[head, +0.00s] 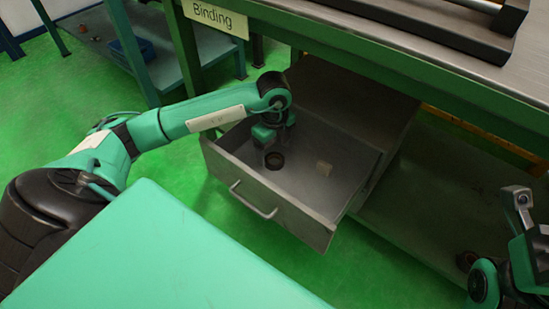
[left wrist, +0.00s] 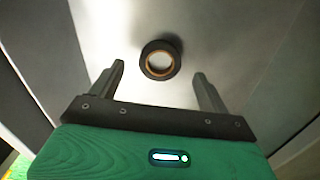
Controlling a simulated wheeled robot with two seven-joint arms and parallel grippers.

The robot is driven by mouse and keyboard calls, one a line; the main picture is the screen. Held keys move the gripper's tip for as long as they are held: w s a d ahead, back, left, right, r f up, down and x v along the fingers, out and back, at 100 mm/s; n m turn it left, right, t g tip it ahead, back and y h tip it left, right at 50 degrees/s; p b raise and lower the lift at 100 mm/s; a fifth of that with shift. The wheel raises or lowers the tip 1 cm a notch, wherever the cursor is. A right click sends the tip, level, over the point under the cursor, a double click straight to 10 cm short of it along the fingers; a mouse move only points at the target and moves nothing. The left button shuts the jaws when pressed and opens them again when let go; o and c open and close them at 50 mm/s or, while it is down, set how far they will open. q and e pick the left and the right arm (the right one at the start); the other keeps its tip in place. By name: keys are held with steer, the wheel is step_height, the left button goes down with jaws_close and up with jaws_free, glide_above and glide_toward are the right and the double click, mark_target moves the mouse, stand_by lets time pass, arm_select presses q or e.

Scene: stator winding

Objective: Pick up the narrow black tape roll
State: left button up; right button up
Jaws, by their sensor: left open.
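The narrow black tape roll (head: 274,160) lies flat in the open metal drawer (head: 330,187), toward its left side. In the left wrist view the roll (left wrist: 160,60) shows as a black ring with an orange-brown inner edge, just beyond the fingertips and between their lines. My left gripper (head: 270,146) reaches down into the drawer, close to the roll. Its two fingers (left wrist: 160,80) are spread apart with nothing between them.
The workbench (head: 420,60) with a "Binding" sign (head: 213,17) overhangs the drawer's back.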

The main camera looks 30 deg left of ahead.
mark_target(275, 163)
arm_select(q)
step_height(275, 163, down, 3)
steer(key=shift+f+b, duration=0.2)
steer(key=shift+b, duration=0.45)
steer(key=shift+d, duration=0.1)
steer(key=shift+c, duration=0.5)
steer(key=c, duration=1)
steer(key=shift+o, duration=0.2)
steer(key=shift+r, duration=0.2)
